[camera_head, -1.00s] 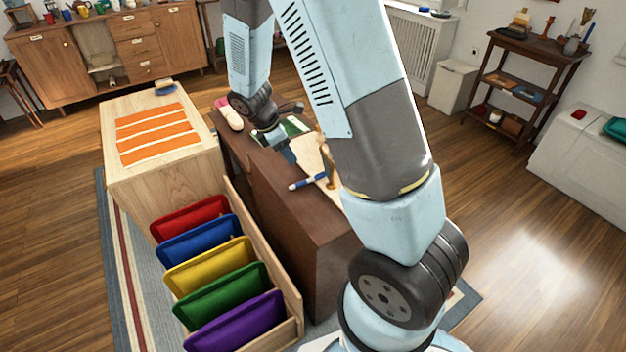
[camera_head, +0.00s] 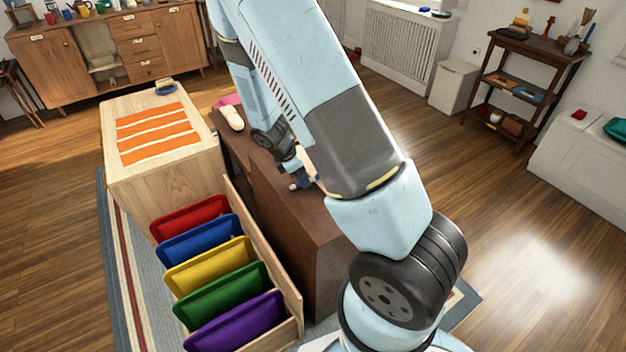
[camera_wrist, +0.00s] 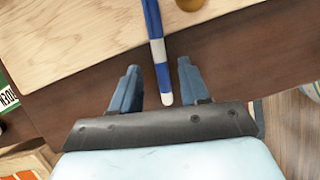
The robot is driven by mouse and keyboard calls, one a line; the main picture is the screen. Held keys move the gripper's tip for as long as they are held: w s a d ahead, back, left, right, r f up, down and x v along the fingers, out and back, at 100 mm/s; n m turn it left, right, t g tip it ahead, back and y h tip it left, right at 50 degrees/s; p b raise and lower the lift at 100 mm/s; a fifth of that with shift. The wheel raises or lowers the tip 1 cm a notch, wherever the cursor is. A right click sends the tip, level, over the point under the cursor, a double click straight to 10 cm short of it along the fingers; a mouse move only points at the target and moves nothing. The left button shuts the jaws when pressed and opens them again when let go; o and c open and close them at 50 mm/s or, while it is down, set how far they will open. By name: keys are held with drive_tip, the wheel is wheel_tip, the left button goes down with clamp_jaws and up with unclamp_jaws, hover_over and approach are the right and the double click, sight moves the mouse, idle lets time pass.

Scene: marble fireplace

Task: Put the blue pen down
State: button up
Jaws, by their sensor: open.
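The blue pen (camera_wrist: 151,20), with a pale band and a white end, lies from the light wooden board (camera_wrist: 60,25) out over the dark brown desk top (camera_wrist: 60,90) in the wrist view. My gripper (camera_wrist: 158,76) is open, with one finger on each side of the pen's white end. A gap shows between the pen and each finger. In the head view my gripper (camera_head: 304,181) is low over the brown desk (camera_head: 270,200), and my arm hides most of the board. The pen's far end is cut off in the wrist view.
A wooden cabinet with orange strips (camera_head: 155,130) stands left of the desk. A pale, long object (camera_head: 231,117) lies at the desk's far end. A green sign (camera_wrist: 6,95) shows at the wrist view's left edge.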

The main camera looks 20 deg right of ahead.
drive_tip(key=shift+x, duration=0.85)
drive_tip(key=shift+c, duration=0.2)
clamp_jaws()
